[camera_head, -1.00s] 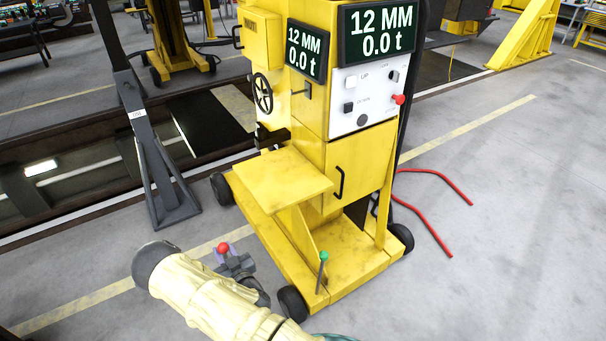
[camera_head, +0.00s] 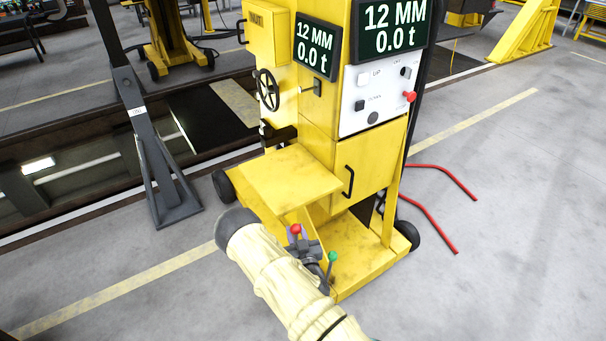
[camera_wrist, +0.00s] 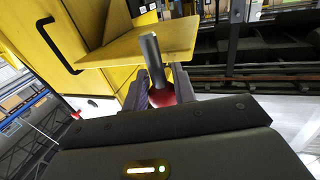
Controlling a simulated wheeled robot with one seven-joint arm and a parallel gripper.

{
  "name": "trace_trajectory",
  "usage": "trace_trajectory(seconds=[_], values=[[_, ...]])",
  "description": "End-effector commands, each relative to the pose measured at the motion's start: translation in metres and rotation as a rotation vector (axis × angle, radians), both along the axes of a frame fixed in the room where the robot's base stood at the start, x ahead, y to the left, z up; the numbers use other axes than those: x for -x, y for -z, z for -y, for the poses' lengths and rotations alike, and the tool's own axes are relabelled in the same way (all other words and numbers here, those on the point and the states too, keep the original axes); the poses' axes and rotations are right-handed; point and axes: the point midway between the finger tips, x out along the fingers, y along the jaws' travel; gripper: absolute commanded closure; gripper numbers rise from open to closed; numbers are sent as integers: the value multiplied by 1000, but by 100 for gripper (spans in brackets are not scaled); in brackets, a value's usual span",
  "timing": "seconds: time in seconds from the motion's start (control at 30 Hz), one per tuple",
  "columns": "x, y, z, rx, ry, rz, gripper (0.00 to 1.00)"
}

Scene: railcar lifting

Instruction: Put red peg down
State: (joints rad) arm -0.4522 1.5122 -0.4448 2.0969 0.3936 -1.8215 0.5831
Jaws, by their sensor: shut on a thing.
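The red peg has a round red head (camera_head: 296,229) and a grey shaft. My gripper (camera_head: 302,246) is shut on it, with the red head showing just above the fingers in the head view. In the wrist view the grey shaft of the red peg (camera_wrist: 152,60) sticks out from between the fingers, and its head is close to the gripper body. In the head view the shaft is mostly hidden. A green-headed peg (camera_head: 332,258) stands on the yellow machine's base, just right of my gripper.
The yellow lifting machine (camera_head: 330,150) has a flat shelf (camera_head: 290,178) above and behind my gripper. Its low base (camera_head: 365,255) has bare surface to the right. A dark stand (camera_head: 165,185) is at left.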

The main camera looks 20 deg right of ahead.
Motion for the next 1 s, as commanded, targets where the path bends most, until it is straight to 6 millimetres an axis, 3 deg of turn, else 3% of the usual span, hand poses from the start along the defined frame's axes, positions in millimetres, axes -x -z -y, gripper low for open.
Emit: trace_trajectory(seconds=[0.53,1.0], values=[[0,5,0,0,1,0,98],[2,84,5,0,8,-2,98]])
